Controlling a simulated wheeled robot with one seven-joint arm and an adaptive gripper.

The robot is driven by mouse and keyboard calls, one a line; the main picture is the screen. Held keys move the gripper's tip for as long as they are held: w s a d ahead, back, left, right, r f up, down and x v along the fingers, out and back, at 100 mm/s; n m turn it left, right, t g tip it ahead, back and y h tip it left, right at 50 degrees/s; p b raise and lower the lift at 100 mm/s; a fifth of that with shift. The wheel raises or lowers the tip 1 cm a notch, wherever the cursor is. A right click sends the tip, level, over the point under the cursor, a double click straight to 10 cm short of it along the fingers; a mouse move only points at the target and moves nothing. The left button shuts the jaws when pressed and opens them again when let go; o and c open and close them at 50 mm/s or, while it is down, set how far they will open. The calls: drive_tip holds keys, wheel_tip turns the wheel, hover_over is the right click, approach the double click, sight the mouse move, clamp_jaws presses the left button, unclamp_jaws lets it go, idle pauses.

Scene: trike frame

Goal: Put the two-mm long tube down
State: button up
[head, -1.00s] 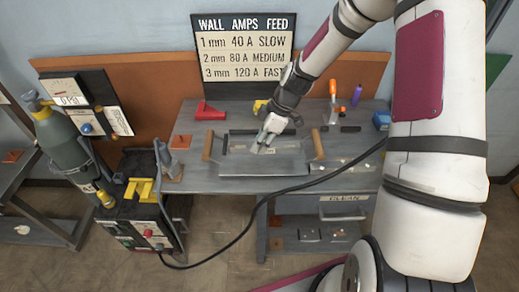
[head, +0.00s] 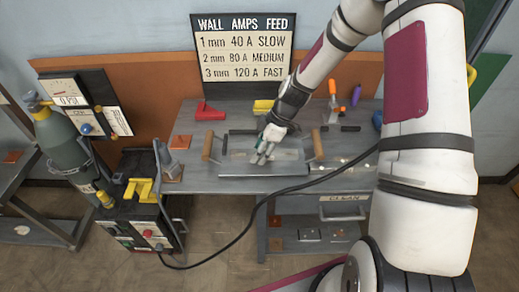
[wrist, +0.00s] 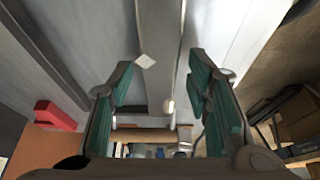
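My gripper (head: 262,156) is low over the grey tray (head: 235,169) with wooden handles on the workbench. In the wrist view, its two teal-padded fingers (wrist: 161,70) stand apart. A long grey bar (wrist: 162,35), perhaps the tube, runs lengthwise in the gap between them. Narrow gaps seem to show on both sides of the bar; I cannot tell if it lies on the tray surface. In the head view my gripper hides the middle of the tray, and I cannot pick out the two-mm tube by its marking.
A board (head: 243,55) lists wall, amps and feed. A red bracket (head: 207,112) stands at the back left of the bench, an orange-handled tool (head: 333,100) at the back right. A dark cable (head: 240,232) crosses the bench's front edge to the machine (head: 150,225) at left.

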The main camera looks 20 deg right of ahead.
sight(274, 152)
drive_tip(key=shift+r, duration=0.1)
drive_tip(key=v, duration=1.2)
drive_tip(key=s+a+r+m+h, duration=0.35)
drive_tip(key=s+r+m, duration=0.35)
drive_tip(key=s+r, duration=0.8)
drive_tip(key=s+r+m+t, duration=0.1)
drive_tip(key=s+r+m, duration=0.2)
drive_tip(key=s, duration=0.4)
drive_tip(key=s+r+m+t, duration=0.1)
drive_tip(key=s+r+m, duration=0.2)
drive_tip(key=s, duration=0.4)
drive_tip(key=shift+m+h+p, duration=0.35)
drive_tip(key=shift+m+h, duration=0.1)
drive_tip(key=shift+m, duration=0.25)
drive_tip(key=shift+s+a+r, duration=0.1)
drive_tip(key=shift+s+r, duration=0.05)
drive_tip(key=shift+r, duration=0.05)
drive_tip(key=shift+r+t+p, duration=0.4)
drive_tip(key=shift+r+p, duration=0.5)
drive_tip(key=shift+r, duration=0.1)
